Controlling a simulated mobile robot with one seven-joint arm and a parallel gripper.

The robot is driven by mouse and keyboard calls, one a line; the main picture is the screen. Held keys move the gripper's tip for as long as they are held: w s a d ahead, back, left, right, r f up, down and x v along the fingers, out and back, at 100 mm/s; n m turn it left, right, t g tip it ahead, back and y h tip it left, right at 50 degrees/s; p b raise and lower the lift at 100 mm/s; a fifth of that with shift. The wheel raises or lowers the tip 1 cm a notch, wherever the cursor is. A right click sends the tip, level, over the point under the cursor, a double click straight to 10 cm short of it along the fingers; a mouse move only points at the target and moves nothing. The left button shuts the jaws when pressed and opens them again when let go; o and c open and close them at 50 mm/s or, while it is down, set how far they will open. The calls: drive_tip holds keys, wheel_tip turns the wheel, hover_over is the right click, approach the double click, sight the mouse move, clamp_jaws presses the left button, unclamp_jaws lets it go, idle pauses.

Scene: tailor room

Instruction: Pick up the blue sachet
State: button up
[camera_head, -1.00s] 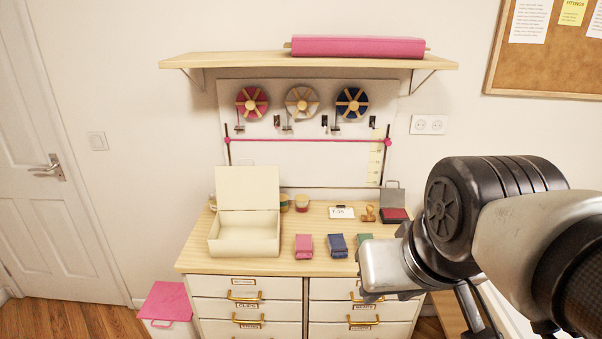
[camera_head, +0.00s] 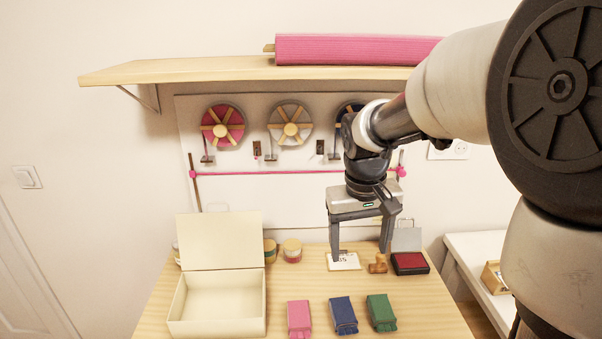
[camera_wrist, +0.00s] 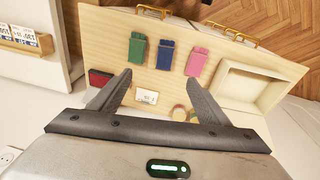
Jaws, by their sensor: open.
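The blue sachet (camera_head: 343,315) lies on the wooden tabletop between a pink sachet (camera_head: 300,318) and a green sachet (camera_head: 381,312). In the wrist view the blue sachet (camera_wrist: 165,55) also lies between the green and pink ones, beyond my fingertips. My gripper (camera_head: 361,254) points down, open and empty, above the back part of the tabletop. It is higher than the blue sachet and farther back, toward the wall. Nothing hides the blue sachet in either current view.
An open cream box (camera_head: 217,305) stands left of the sachets. Behind them are small jars (camera_head: 291,250), a card (camera_head: 343,262), a wooden stamp (camera_head: 378,264) and a red ink pad (camera_head: 410,263). A shelf (camera_head: 180,70) with a pink roll (camera_head: 350,49) hangs above.

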drive_tip(key=g, duration=0.2)
hover_over(343, 310)
wheel_tip(343, 310, down, 11)
drive_tip(key=shift+y, duration=0.4)
wheel_tip(343, 310, down, 11)
drive_tip(key=shift+a+r, duration=0.1)
drive_tip(key=shift+f, duration=3.05)
drive_tip(key=shift+c, duration=0.2)
drive_tip(key=c, duration=1.1)
